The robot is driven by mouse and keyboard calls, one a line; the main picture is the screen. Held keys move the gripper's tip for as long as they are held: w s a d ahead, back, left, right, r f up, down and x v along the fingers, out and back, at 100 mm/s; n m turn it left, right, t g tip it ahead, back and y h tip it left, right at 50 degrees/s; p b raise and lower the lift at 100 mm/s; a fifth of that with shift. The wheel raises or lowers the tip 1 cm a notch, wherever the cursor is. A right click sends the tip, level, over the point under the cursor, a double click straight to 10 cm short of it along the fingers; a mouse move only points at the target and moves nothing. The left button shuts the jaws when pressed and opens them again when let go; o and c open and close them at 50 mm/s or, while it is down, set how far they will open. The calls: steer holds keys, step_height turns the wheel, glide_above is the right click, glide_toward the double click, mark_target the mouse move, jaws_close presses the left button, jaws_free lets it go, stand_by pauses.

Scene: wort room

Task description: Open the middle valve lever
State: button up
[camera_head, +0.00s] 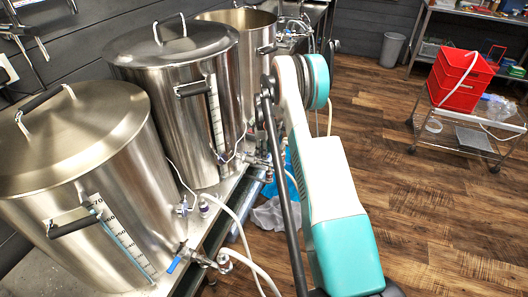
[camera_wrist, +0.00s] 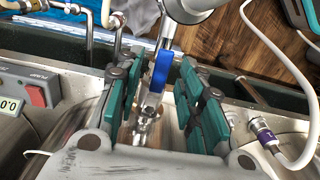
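In the wrist view a blue valve lever (camera_wrist: 162,70) stands between the fingers of my gripper (camera_wrist: 159,88), nearer the far end of the teal pads. The pads are apart, with gaps on both sides of the lever, so my gripper is open. A metal valve body (camera_wrist: 146,122) shows below the lever. In the head view the middle kettle (camera_head: 185,110) has its valve (camera_head: 257,160) low at its right side. My arm hides part of that area, and I cannot make out my gripper there. The near kettle's valve has a blue lever (camera_head: 173,265).
The near kettle (camera_head: 80,170) and a far kettle (camera_head: 245,40) flank the middle one on a metal stand. White hoses (camera_head: 240,235) run along the front. A pump box with a red switch (camera_wrist: 37,95) is at left in the wrist view. Open floor (camera_head: 420,200) lies right.

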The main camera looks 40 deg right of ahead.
step_height(320, 180, up, 12)
steer(key=shift+f, duration=0.25)
stand_by(0.6)
